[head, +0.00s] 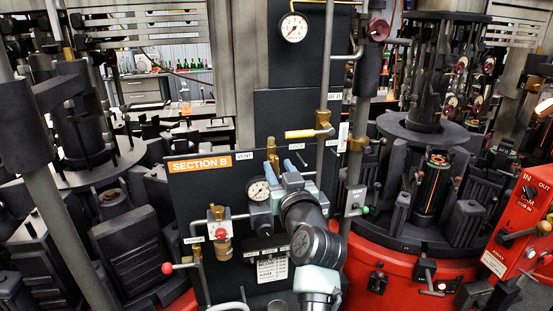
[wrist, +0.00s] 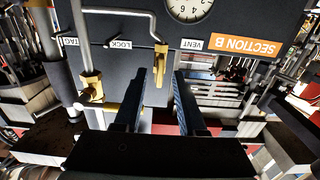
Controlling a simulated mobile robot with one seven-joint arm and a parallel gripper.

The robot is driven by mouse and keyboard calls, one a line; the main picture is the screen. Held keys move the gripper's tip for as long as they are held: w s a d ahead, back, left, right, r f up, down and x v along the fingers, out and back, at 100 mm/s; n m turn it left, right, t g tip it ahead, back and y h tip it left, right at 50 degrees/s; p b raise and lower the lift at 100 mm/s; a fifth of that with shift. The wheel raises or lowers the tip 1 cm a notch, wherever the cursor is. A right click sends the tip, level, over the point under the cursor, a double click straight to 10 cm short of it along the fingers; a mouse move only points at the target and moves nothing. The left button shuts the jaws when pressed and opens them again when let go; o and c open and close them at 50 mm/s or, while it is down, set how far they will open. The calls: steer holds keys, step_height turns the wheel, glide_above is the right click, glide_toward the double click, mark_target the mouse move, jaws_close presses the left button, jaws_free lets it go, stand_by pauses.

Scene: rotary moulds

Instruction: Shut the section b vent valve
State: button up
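The VENT label (head: 250,157) is on the dark section B panel and also shows upside down in the wrist view (wrist: 192,44). Beside it is a brass fitting (head: 272,152). A brass valve (head: 322,122) on a vertical pipe has a yellow lever (head: 302,134) lying level, pointing left. My gripper (wrist: 171,72) is open, below the lever in the head view (head: 294,162). I see no contact; depth is unclear.
The SECTION B sign (head: 201,163), a pressure gauge (head: 259,190) and a red-knobbed valve (head: 220,233) are left of my arm. Another gauge (head: 293,28) is above. The red-based mould machine (head: 385,262) is at right. Pipes crowd the panel.

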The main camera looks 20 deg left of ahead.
steer(key=shift+x, duration=1.35)
steer(key=shift+c, duration=0.2)
jaws_close()
